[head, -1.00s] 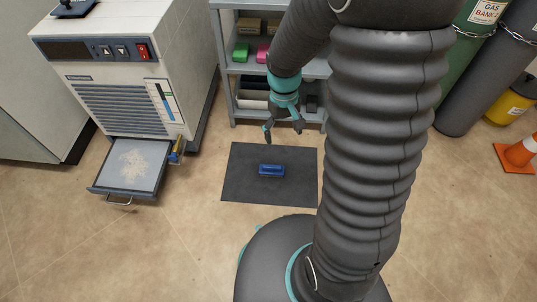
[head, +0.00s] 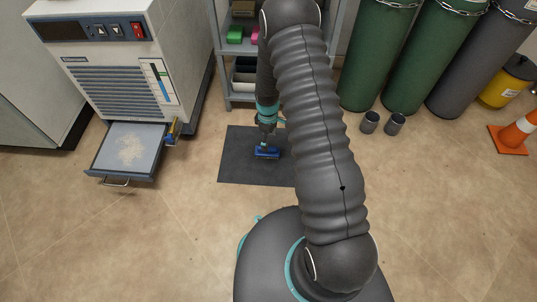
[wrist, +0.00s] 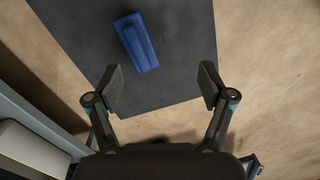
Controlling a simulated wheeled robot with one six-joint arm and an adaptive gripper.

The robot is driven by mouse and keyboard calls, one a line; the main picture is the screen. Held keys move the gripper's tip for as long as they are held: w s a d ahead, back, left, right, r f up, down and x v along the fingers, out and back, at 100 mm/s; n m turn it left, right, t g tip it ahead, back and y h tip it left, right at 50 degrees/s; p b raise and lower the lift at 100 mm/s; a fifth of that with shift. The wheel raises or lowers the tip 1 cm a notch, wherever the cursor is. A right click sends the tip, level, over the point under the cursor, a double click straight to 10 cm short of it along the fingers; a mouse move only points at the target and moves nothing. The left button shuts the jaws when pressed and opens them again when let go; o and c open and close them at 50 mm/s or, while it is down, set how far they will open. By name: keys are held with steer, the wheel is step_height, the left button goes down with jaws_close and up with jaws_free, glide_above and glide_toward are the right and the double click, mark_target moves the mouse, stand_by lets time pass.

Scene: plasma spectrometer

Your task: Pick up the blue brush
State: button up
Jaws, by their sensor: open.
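The blue brush (head: 268,155) lies on the dark grey mat (head: 240,172) on the floor. In the wrist view the brush (wrist: 136,42) lies ahead of the fingertips and nearer the left one, slightly slanted, on the mat (wrist: 185,60). My gripper (wrist: 158,88) is open, with nothing between its two fingers. In the head view my gripper (head: 266,142) points down over the brush and hides part of its far side. The gap in height between fingers and brush is hard to tell.
A cabinet with an open drawer (head: 130,148) of pale granules stands left. A grey shelf (head: 222,70) stands behind the mat. Green gas cylinders (head: 375,55), two grey cups (head: 370,123) and an orange cone (head: 515,133) are to the right. The floor around the mat is clear.

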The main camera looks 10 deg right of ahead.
mark_target(274, 152)
steer(key=w+f+n, duration=0.1)
steer(key=f, duration=0.1)
steer(key=w+f+n, duration=0.1)
steer(key=f, duration=0.2)
steer(key=f+n+t+b, duration=0.1)
steer(key=f, duration=0.1)
steer(key=shift+w+f, duration=0.4)
steer(key=shift+w+f+b, duration=0.15)
steer(key=shift+f, duration=1.25)
steer(key=shift+w+f+b, duration=0.15)
steer(key=shift+f, duration=1.25)
steer(key=shift+c, duration=0.2)
